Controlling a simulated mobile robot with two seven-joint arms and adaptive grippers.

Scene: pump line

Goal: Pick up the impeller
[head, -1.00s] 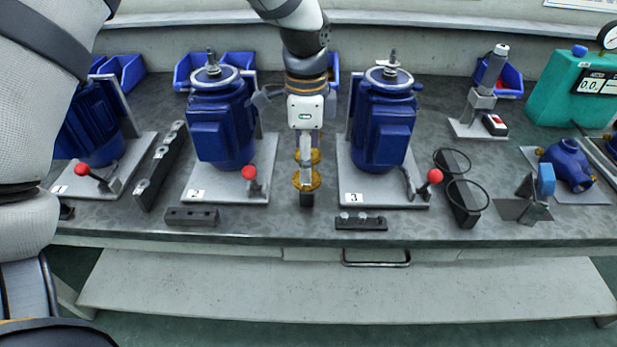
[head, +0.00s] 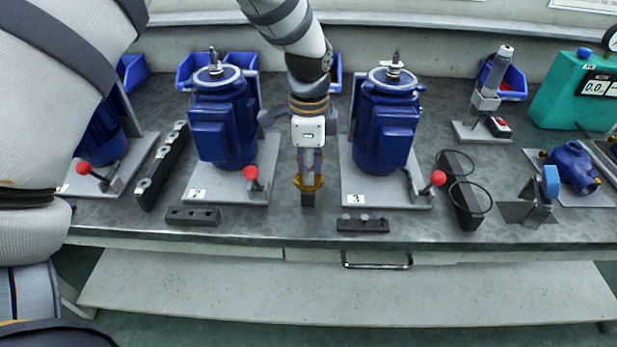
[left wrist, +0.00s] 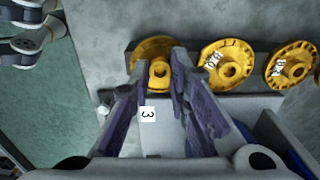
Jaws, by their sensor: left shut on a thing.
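My left gripper (head: 309,174) points down between the two middle blue motors. It is shut on a yellow impeller (head: 307,188) at the near end of a dark rack (head: 308,201). In the left wrist view this impeller (left wrist: 153,48) sits between the fingertips (left wrist: 160,68), with its raised hub there. The fingers partly cover it. Two more yellow impellers, one in the middle (left wrist: 228,64) and one farther right (left wrist: 290,64), stand in the same row with white labels. My right gripper is not in view.
Blue motors on plates stand close on both sides, motor 2 (head: 224,130) to the left and motor 3 (head: 385,130) to the right. Red-knobbed levers (head: 438,178) rise from the plates. Small dark holders (head: 193,216) lie along the front edge.

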